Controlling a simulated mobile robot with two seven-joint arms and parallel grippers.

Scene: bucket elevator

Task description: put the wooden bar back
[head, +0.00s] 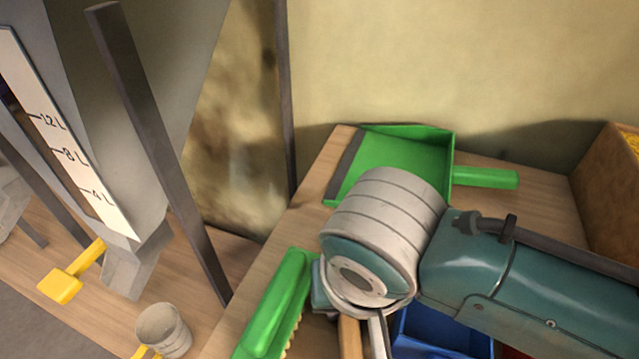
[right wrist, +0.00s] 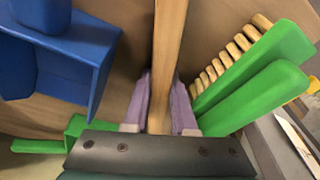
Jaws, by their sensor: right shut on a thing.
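The wooden bar (right wrist: 169,50) runs up the middle of the right wrist view, between the two purple fingers of my right gripper (right wrist: 160,98). The gripper is shut on it. The bar's far end runs out of the top of that view. In the head view only a short piece of the bar (head: 349,338) shows below my right wrist, at the bottom edge; my arm hides the rest. My left gripper is in neither view.
A green brush (head: 275,305) lies left of my right wrist, and a green dustpan (head: 405,160) behind it. A blue scoop (right wrist: 70,55) lies beside the bar. A brown box (head: 610,185) stands right. The grey hopper (head: 75,60), yellow slide handle (head: 62,285) and grey bucket (head: 163,328) are left.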

